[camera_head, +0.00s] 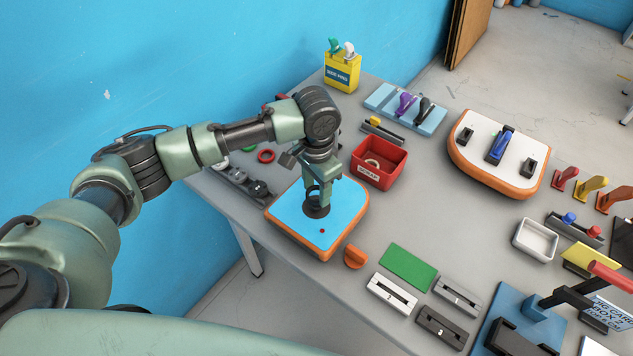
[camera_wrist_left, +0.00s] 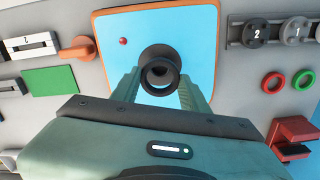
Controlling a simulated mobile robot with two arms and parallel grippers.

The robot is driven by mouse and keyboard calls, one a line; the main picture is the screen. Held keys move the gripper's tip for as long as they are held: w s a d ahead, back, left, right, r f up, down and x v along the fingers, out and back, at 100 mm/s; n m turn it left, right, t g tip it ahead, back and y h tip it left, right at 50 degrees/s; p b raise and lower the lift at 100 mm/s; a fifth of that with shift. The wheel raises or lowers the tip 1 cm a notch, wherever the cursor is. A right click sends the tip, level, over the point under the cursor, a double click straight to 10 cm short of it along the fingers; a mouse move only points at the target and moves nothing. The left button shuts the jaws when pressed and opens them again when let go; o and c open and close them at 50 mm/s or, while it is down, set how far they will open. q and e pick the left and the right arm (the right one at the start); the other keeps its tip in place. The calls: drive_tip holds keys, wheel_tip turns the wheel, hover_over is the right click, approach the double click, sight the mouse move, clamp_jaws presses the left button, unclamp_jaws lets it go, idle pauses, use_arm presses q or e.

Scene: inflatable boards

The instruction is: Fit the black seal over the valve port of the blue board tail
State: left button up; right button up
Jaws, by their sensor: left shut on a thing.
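The blue board tail (camera_head: 290,206) lies flat on the grey table, with an orange rim and a small red dot on its face. It also shows in the left wrist view (camera_wrist_left: 110,22). My left gripper (camera_head: 318,197) is over the board and shut on the black seal (camera_head: 316,211). In the left wrist view the seal is a dark ring (camera_wrist_left: 160,88) between my fingertips. The valve port is not clearly told apart from the dark shapes around the seal. I cannot tell whether the seal touches the board. My right gripper is not in view.
A red scrap bin (camera_head: 378,164) stands right of the board. An orange knob (camera_head: 355,257) and a green mat (camera_head: 407,267) lie in front of it. Red and green rings (camera_wrist_left: 273,82) lie nearby.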

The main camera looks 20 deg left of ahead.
use_arm(q)
drive_tip(key=shift+f, duration=0.85)
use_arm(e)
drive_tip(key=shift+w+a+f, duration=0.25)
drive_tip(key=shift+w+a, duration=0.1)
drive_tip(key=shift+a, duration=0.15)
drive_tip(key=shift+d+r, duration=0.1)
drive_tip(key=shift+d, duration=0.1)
use_arm(q)
drive_tip(key=shift+p, duration=0.3)
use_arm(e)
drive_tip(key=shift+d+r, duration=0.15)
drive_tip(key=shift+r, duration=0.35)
use_arm(q)
drive_tip(key=shift+p, duration=0.3)
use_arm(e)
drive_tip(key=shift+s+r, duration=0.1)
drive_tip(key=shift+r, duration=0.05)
use_arm(q)
drive_tip(key=shift+p, duration=0.4)
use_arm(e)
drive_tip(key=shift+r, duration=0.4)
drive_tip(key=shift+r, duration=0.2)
